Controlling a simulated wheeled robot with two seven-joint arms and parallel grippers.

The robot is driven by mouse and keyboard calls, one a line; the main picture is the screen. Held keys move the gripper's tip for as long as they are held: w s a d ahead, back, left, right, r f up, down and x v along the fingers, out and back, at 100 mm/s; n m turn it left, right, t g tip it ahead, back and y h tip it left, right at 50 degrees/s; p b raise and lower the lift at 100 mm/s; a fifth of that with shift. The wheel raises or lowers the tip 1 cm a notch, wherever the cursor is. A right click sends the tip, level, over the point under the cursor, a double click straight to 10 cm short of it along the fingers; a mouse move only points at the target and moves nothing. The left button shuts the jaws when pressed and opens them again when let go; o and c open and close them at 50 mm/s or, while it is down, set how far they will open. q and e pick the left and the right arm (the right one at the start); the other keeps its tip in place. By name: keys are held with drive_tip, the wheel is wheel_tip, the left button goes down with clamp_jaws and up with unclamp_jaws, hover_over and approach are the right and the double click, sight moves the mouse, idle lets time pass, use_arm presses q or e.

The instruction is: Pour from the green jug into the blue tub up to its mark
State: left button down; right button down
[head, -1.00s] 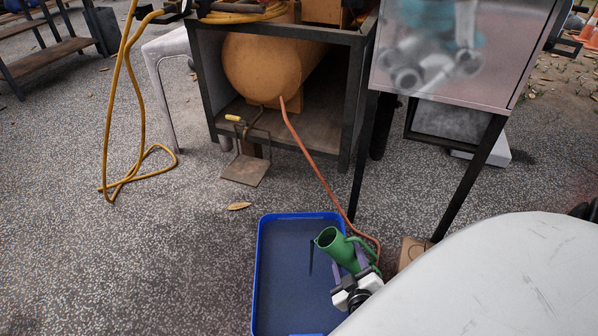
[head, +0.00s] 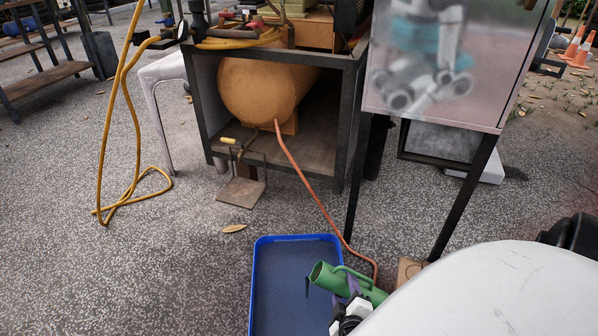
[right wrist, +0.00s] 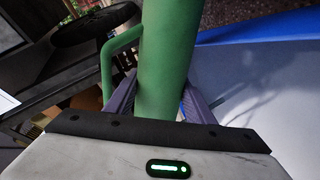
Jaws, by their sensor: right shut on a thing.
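The green jug (head: 352,284) is tilted well over in the head view, its open mouth facing left over the right part of the blue tub (head: 254,290). My right gripper (head: 352,302) is shut on the jug. The right wrist view shows the jug's green body (right wrist: 168,60) between the purple fingers, with its handle at the left. A thin dark streak hangs just below the mouth; I cannot tell for sure whether it is liquid. The tub's inside looks dark blue-grey. No mark or clear liquid level can be made out. My left gripper is out of view.
An orange tank (head: 262,90) sits in a dark metal frame behind the tub, with a red-orange hose (head: 312,188) running toward the jug. A foot pedal (head: 241,190) stands on the ground. A yellow hose (head: 133,110) hangs at left. Pavement left of the tub is clear.

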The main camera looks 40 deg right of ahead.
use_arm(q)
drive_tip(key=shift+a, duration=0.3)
use_arm(e)
drive_tip(key=shift+w+f+n+g, duration=0.1)
drive_tip(key=shift+f+n+g, duration=0.3)
drive_tip(key=shift+f+n, duration=0.3)
